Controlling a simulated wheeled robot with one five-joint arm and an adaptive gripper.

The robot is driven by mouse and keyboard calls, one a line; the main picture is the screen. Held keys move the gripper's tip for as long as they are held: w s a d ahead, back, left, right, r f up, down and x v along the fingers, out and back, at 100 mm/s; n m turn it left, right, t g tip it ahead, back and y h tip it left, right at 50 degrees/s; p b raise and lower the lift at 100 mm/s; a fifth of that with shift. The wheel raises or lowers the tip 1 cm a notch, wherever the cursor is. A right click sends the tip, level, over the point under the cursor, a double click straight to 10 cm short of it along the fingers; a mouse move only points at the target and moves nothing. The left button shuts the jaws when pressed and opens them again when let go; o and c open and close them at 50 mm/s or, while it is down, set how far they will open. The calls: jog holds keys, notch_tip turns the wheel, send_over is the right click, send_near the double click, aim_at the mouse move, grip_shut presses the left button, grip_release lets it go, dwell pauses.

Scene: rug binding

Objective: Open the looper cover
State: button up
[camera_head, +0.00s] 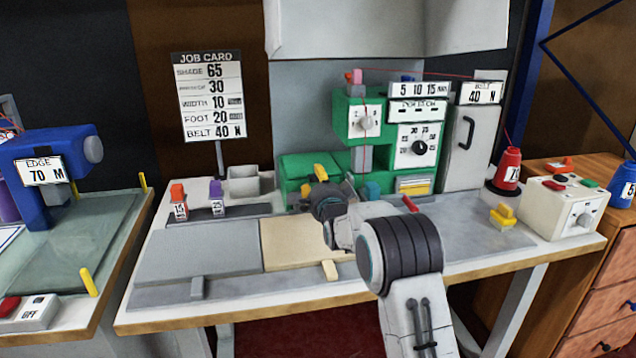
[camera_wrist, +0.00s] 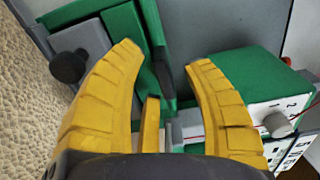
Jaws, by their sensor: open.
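The green sewing machine (camera_head: 351,108) stands at the back of the grey workbench, with its low green bed (camera_head: 298,163) to the left of its head. My gripper (camera_head: 312,181) is at the front of that bed, its yellow fingers partly hidden by my wrist. In the wrist view my gripper (camera_wrist: 163,55) is open, fingers spread wide. A narrow yellow bar (camera_wrist: 151,122) lies between the fingers, apart from both. Beyond it are green panels (camera_wrist: 128,45) of the machine. I cannot tell which panel is the looper cover, or whether the gripper touches any panel.
A black knob (camera_wrist: 69,67) on a grey block is left of the left finger. The machine's head with a dial (camera_wrist: 278,124) is close to the right finger. A red spool (camera_head: 508,168) and a white control box (camera_head: 560,207) stand at right.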

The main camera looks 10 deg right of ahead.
jog(key=shift+c, duration=0.4)
grip_shut()
